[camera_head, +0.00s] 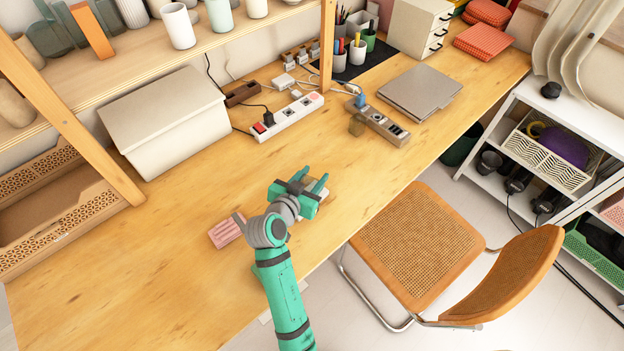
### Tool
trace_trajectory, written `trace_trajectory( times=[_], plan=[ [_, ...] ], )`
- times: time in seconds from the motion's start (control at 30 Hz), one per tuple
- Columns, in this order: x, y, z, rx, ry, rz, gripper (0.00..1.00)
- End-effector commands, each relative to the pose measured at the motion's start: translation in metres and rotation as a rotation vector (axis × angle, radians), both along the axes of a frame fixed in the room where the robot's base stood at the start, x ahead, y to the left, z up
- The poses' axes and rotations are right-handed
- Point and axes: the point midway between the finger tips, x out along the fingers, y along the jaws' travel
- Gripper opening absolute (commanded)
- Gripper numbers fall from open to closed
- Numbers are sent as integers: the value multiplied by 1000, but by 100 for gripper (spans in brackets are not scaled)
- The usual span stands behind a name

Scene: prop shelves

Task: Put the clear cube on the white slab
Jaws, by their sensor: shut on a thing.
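My gripper (308,182) is over the wooden desk (190,280), near its front edge. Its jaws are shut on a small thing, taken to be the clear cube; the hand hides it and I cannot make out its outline. A pale flat thing, likely the white slab (325,193), shows just beside and beneath the gripper, mostly covered by it. I cannot tell whether the held thing touches the slab.
A pink striped block (226,232) lies left of my arm. A lidded box (165,110) stands left. A cane chair (415,240) stands at the front edge.

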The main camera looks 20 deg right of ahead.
Motion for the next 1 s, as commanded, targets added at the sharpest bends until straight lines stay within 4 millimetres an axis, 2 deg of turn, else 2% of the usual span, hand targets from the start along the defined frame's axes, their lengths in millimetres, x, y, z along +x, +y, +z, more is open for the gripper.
trace_trajectory(
  times=[0.1, 0.2, 0.57, 0.6, 0.67, 1.0],
  plan=[
    [0, 2, -19, 0, 3, 3, 7],
    [0, 1, -28, -1, 1, 3, 7],
    [0, 1, -31, 0, -1, 1, 7],
    [0, 1, -32, 0, 0, 1, 46],
    [0, 1, -32, 0, 0, 1, 58],
    [1, 3, -29, 0, -1, 5, 58]
  ],
)
